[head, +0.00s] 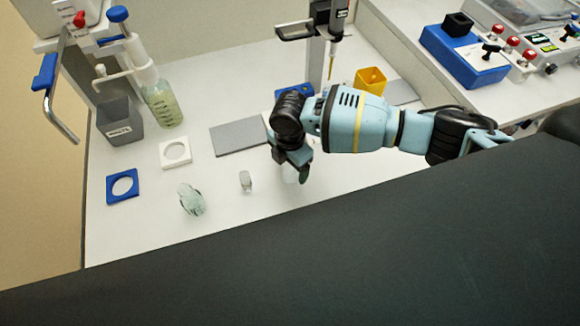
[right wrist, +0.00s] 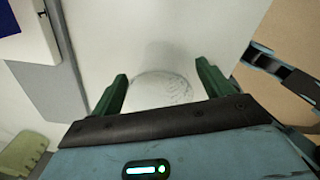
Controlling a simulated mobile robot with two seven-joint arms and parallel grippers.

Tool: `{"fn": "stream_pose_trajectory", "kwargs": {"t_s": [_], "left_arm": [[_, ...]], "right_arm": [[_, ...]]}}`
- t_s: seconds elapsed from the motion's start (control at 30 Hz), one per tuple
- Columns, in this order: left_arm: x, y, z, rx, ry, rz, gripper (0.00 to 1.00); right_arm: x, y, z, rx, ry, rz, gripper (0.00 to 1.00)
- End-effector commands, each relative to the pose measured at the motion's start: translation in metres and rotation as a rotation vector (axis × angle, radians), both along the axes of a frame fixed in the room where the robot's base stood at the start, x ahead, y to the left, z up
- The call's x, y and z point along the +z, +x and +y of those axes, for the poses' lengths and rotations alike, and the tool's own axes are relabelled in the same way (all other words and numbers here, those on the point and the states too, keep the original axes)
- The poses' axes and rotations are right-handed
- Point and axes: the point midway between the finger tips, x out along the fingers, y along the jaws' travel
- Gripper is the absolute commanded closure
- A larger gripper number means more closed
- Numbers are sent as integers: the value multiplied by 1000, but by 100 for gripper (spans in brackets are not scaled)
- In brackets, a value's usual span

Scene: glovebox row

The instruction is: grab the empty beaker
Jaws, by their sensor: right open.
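My right gripper (head: 294,170) is open and points down at the white bench in the head view. In the right wrist view its two dark green fingers (right wrist: 163,84) stand apart. A clear, round glass vessel (right wrist: 160,90) shows faintly between them, and it looks empty. I cannot tell whether the fingers touch it. In the head view the gripper hides most of this vessel, and only a pale bit (head: 289,176) shows. Another clear glass piece (head: 191,199) is on the bench to the left, with a small vial (head: 245,181) between it and the gripper.
A grey mat (head: 237,138), a white holed square (head: 175,153) and a blue holed square (head: 122,186) lie on the bench. A grey waste bin (head: 120,121) and a dispenser bottle (head: 163,105) stand at the back left. A yellow container (head: 370,80) is behind my right arm.

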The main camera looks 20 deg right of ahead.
Motion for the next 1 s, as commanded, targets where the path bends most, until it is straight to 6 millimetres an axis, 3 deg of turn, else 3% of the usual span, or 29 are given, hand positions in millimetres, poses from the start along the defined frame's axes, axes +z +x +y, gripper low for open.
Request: {"fn": "stream_pose_trajectory", "kwargs": {"t_s": [0.07,0.4,0.77,1.0], "left_arm": [[0,0,0,0,0,-1,64],[1,1,0,0,0,-2,64],[1,1,-1,4,-3,-2,64],[2,2,-1,5,-5,-6,64]], "right_arm": [[0,0,0,0,0,0,23],[1,0,0,0,0,0,68],[5,0,0,0,0,-1,68],[30,1,0,2,2,-4,68]]}}
